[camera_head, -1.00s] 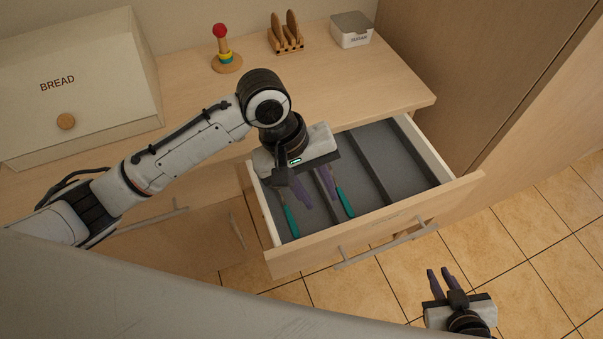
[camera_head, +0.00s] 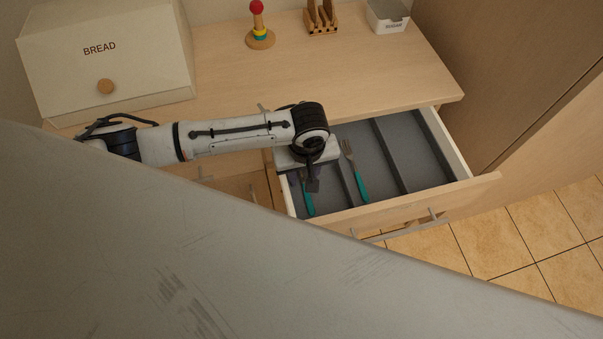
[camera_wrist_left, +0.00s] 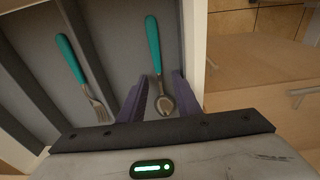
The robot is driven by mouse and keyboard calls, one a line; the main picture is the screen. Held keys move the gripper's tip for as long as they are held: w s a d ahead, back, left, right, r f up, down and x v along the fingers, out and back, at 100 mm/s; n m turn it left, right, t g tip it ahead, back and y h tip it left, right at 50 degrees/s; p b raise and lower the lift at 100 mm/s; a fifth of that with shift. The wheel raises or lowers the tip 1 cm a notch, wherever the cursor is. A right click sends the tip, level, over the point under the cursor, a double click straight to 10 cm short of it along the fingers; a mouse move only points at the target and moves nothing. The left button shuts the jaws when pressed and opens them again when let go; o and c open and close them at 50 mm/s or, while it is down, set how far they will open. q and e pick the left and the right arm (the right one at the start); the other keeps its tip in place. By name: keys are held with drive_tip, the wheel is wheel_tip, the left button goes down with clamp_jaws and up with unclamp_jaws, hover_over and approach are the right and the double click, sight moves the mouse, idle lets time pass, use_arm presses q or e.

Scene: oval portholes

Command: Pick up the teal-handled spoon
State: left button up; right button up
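The teal-handled spoon (camera_head: 309,198) lies in the left compartment of the open drawer (camera_head: 425,198). In the left wrist view its teal handle (camera_wrist_left: 153,45) points away and its metal bowl (camera_wrist_left: 165,104) is nearest me. My left gripper (camera_head: 303,180) is down at that compartment. In the wrist view its two purple fingers (camera_wrist_left: 160,95) are open, one on each side of the spoon's bowl and lower neck, with gaps beside the metal. My right gripper is out of view.
A teal-handled fork (camera_head: 361,183) lies in the neighbouring compartment, past a grey divider; it also shows in the wrist view (camera_wrist_left: 71,60). Drawer walls stand close around. The bread box (camera_head: 108,55), ring stacker (camera_head: 260,37), wooden rack (camera_head: 322,20) and grey-lidded container (camera_head: 388,16) stand on the counter.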

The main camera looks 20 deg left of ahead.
use_arm(q)
drive_tip(key=shift+f, duration=0.55)
clamp_jaws()
drive_tip(key=shift+w+r, duration=0.1)
